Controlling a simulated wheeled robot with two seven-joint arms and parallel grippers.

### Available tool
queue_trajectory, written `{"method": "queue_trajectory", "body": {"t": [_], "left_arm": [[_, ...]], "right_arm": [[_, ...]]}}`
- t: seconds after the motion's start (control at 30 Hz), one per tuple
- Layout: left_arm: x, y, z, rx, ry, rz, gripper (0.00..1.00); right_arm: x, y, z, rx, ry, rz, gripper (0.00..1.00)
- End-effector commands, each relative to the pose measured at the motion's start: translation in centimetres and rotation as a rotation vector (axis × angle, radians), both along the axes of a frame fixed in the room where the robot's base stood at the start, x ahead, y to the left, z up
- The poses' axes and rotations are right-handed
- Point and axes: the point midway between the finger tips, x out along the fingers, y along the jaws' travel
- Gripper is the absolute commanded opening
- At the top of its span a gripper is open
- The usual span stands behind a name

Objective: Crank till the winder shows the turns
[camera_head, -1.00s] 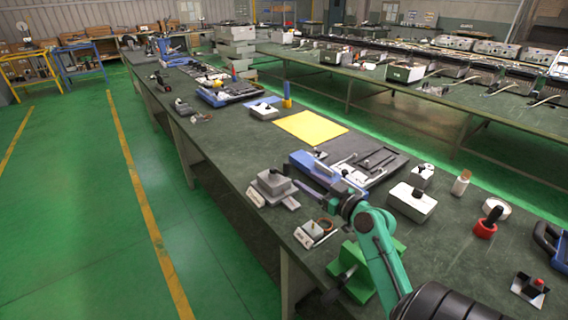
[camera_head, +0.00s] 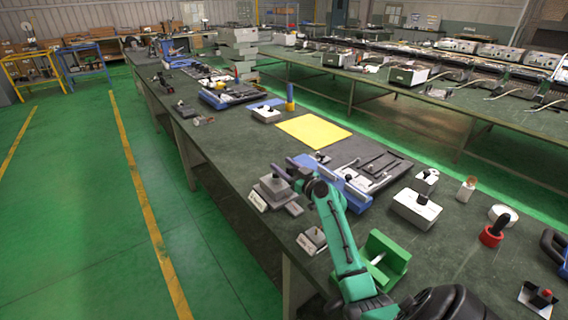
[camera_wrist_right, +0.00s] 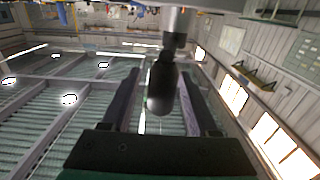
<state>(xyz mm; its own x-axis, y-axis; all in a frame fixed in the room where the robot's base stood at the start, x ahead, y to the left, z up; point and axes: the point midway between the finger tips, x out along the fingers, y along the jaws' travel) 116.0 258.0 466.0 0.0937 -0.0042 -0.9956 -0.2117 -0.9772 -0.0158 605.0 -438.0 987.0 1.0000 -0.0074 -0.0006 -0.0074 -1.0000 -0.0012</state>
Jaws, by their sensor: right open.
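A grey stepped box with a white label (camera_head: 268,193), apparently the winder, stands near the left edge of the bench in the head view. My right gripper (camera_head: 287,173) is at its top and hides part of it. In the right wrist view, a dark rounded crank grip (camera_wrist_right: 162,88) hangs from a grey metal piece, between the two fingers of my right gripper (camera_wrist_right: 160,100). The fingers are open, with gaps beside the grip. I cannot read any turn count. My left gripper is not in view.
A blue fixture (camera_head: 346,188) lies just right of the gripper, beside a dark tray (camera_head: 392,162). A green block (camera_head: 385,256) stands close to my forearm. A white box (camera_head: 417,208) and a red holder (camera_head: 492,238) are farther right. A yellow mat (camera_head: 313,130) lies behind.

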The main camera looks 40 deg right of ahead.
Motion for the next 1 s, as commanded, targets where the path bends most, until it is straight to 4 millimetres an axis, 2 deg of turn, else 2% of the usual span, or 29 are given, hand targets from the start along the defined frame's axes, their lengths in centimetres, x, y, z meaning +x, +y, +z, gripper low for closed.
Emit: {"method": "queue_trajectory", "body": {"t": [0.23,0.27,0.3,0.37,0.4,1.0], "left_arm": [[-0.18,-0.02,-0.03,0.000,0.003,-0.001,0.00],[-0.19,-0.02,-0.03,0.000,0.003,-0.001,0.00],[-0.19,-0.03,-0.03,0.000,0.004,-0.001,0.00],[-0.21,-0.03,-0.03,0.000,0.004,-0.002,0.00],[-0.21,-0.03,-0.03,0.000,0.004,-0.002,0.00],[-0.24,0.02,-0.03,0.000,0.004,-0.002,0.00]], "right_arm": [[0.25,0.02,-0.05,-0.001,0.000,0.000,0.61],[0.24,0.01,-0.05,-0.001,0.000,0.000,0.53],[0.23,0.01,-0.05,-0.001,0.000,0.000,0.38],[0.23,0.01,-0.05,-0.001,0.000,0.000,0.15],[0.22,0.01,-0.05,-0.001,0.000,0.000,0.00],[0.19,0.01,-0.09,0.000,0.001,0.000,0.00]]}}
